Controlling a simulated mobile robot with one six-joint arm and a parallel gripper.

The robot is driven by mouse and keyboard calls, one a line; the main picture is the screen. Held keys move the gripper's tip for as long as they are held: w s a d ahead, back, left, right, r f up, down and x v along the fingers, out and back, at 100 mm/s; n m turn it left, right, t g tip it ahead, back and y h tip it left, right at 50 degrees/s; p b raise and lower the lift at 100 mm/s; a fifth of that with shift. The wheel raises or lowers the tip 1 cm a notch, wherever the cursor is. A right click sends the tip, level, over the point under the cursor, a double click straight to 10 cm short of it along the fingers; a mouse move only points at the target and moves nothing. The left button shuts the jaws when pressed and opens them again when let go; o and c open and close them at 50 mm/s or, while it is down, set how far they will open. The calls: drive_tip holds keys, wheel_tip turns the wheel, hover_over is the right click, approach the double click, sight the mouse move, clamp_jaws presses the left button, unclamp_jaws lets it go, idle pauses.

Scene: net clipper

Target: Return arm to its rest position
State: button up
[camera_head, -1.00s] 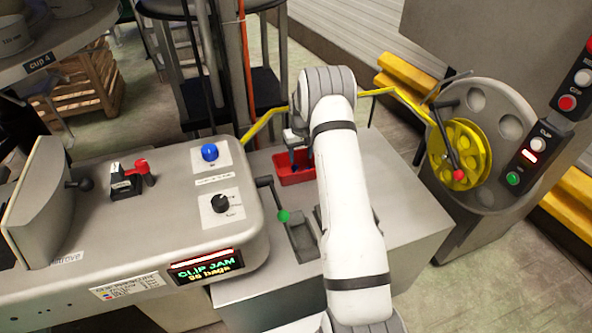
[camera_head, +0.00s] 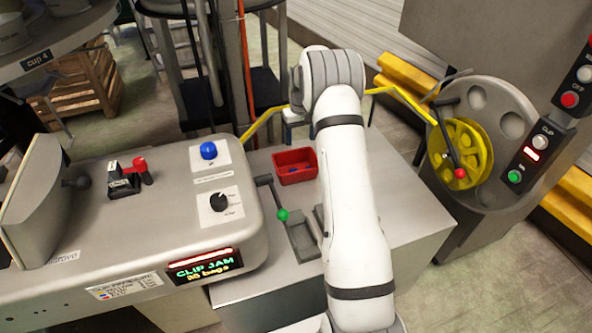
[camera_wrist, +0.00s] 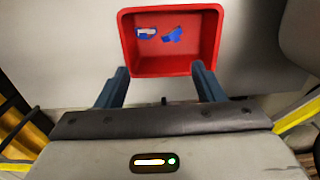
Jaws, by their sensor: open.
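My gripper (camera_wrist: 161,70) is open in the wrist view, with two blue-grey fingers apart and nothing between them. The red bin (camera_wrist: 216,50) is just beyond the fingertips in that view, with a few blue pieces (camera_wrist: 172,35) on its floor. In the head view, my white arm (camera_head: 345,190) reaches up over the grey worktop, and its wrist end is bent over at the top. The gripper is mostly hidden behind the arm there. The red bin (camera_head: 295,177) sits on the worktop, left of the arm.
A green-knobbed lever (camera_head: 282,214) stands beside a slot left of my arm. The machine display (camera_head: 205,266) reads CLIP JAM. A yellow reel (camera_head: 462,155) with a red-knobbed crank is at right. Yellow rails (camera_head: 405,80) run behind. The worktop right of the arm is clear.

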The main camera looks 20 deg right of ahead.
drive_tip(key=shift+r, duration=0.1)
idle(0.3)
drive_tip(key=s+a+r+t, duration=0.1)
drive_tip(key=s+a+r, duration=0.3)
drive_tip(key=s+r, duration=0.45)
drive_tip(key=s+a+r, duration=0.5)
drive_tip(key=s+r, duration=0.2)
drive_tip(key=r, duration=0.2)
drive_tip(key=s+a+r+t, duration=0.1)
drive_tip(key=s+a, duration=0.1)
drive_tip(key=s, duration=1)
drive_tip(key=s+a+r, duration=0.1)
drive_tip(key=s+a, duration=0.2)
drive_tip(key=s, duration=0.9)
drive_tip(key=shift+s+t, duration=0.4)
